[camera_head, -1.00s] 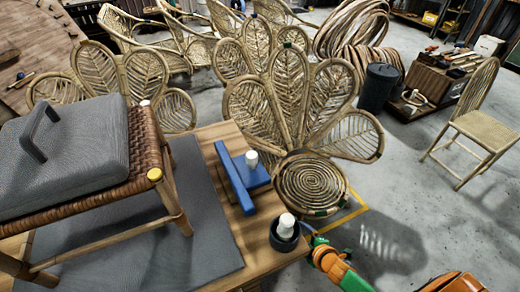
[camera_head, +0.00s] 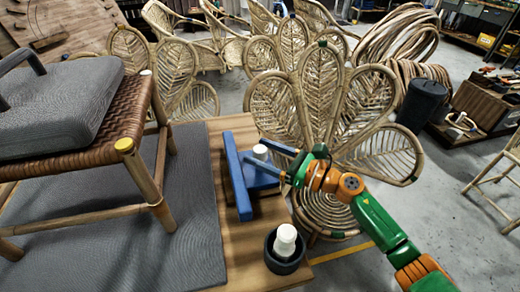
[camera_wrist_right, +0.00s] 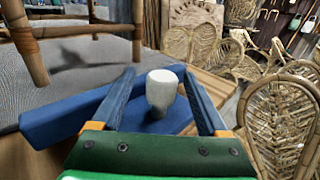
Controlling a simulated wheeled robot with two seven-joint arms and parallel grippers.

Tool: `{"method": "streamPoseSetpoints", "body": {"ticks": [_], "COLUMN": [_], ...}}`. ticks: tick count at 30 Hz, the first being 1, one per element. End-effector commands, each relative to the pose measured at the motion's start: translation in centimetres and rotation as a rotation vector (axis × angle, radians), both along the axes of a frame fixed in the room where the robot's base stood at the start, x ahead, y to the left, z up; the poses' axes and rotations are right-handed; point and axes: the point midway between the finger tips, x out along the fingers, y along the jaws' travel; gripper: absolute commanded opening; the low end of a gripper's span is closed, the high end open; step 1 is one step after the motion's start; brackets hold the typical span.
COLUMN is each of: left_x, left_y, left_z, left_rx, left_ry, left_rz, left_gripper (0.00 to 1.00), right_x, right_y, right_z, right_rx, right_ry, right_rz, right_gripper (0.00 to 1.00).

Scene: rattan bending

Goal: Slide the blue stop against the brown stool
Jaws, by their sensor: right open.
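The blue stop (camera_head: 236,180) lies on the wooden table, a long bar with a flat plate and a white knob (camera_head: 260,152). It is to the right of the brown stool (camera_head: 122,120), apart from it, with a strip of grey mat between. My right gripper (camera_head: 255,150) is open at the knob, its fingers reaching in from the right. In the right wrist view, the knob (camera_wrist_right: 162,90) stands between the two open fingers, with gaps on both sides. The blue bar (camera_wrist_right: 65,118) is beyond and left, near a stool leg (camera_wrist_right: 28,48). My left gripper is out of view.
A grey cushion (camera_head: 60,105) lies on the stool. The grey mat (camera_head: 190,185) covers the table (camera_head: 240,265) under the stool. A dark cup with a white-topped object (camera_head: 285,242) stands near the table's right edge. A rattan chair (camera_head: 325,100) stands just beyond that edge.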

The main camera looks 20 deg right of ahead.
Motion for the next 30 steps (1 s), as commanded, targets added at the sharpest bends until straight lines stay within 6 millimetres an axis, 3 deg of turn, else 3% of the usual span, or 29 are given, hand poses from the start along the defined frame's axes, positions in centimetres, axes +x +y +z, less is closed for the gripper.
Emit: {"method": "streamPoseSetpoints", "body": {"ticks": [10,18,19,30], "left_x": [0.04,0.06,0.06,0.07], "left_y": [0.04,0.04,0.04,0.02], "left_z": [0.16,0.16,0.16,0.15], "left_rx": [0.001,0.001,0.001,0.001], "left_ry": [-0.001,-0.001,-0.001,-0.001], "left_rz": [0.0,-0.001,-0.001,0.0], "left_gripper": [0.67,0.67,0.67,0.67], "right_x": [0.84,0.83,0.83,0.82], "right_y": [0.84,0.82,0.82,0.82], "right_z": [-0.11,-0.13,-0.13,-0.16], "right_rx": [0.001,0.002,0.002,0.002], "right_ry": [0.004,0.004,0.004,0.005], "right_rz": [-0.001,-0.001,-0.001,-0.001], "right_gripper": [0.77,0.04,0.0,0.0]}}
